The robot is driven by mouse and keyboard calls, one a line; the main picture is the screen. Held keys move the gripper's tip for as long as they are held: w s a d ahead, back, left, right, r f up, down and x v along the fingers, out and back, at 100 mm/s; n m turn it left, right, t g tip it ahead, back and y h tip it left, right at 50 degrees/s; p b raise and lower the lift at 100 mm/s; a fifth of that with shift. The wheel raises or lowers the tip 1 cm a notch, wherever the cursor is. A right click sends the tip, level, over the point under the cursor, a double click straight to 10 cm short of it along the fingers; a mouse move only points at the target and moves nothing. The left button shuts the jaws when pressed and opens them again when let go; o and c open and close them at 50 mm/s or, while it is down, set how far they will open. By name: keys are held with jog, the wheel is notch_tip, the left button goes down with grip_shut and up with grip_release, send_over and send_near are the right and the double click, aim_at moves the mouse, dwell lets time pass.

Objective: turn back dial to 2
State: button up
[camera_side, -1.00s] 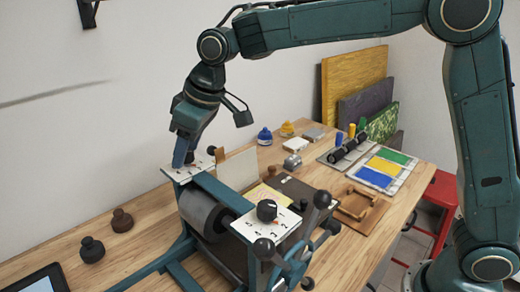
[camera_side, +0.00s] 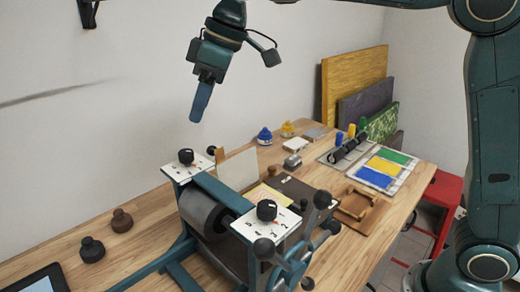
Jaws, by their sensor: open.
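The back dial is a black knob (camera_side: 186,156) on a white numbered plate (camera_side: 180,171) at the far end of the teal press (camera_side: 213,188). Its numbers and pointer are too small to read. The front dial (camera_side: 266,210) is a similar black knob on a nearer white plate (camera_side: 281,224), with 5, 3 and 2 legible beside it. My gripper (camera_side: 198,115) is above the back dial, apart from it, with its blue fingers pointing down. The fingers overlap in this view, and nothing shows between them.
A spoked handwheel with dark ball grips (camera_side: 264,248) stands at the press's near side. Two dark knobbed stampers (camera_side: 92,249) and a tablet (camera_side: 40,280) are at left. Ink trays (camera_side: 375,178) and a wooden frame (camera_side: 358,206) lie to the right. The air around my gripper is clear.

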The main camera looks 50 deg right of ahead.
jog(key=s+d+r+m+t, duration=0.1)
jog(key=s+d+r+m, duration=0.25)
jog(key=s+d, duration=0.6)
jog(key=s+d+f+m+h, duration=0.1)
jog(key=s+d+f, duration=0.1)
jog(key=s, duration=0.3)
jog(key=s+d+f+m+t, duration=0.1)
jog(key=s+d+f+m, duration=0.1)
jog(key=s, duration=0.4)
jog(key=shift+d+f+h, duration=0.4)
jog(key=shift+f, duration=0.4)
dwell(0.3)
jog(key=w+a+r+n+g, duration=0.1)
jog(key=w+a+r+n, duration=0.1)
jog(key=w+a, duration=0.4)
jog(key=w+a+r+n+g+y, duration=0.1)
jog(key=w+a+r+n, duration=0.2)
jog(key=w+a, duration=0.4)
jog(key=w+n, duration=0.1)
jog(key=w, duration=0.5)
jog(key=shift+w+a+r+y, duration=0.15)
jog(key=shift+a+r+y, duration=0.1)
jog(key=shift+r+y, duration=0.05)
jog(key=shift+f, duration=0.1)
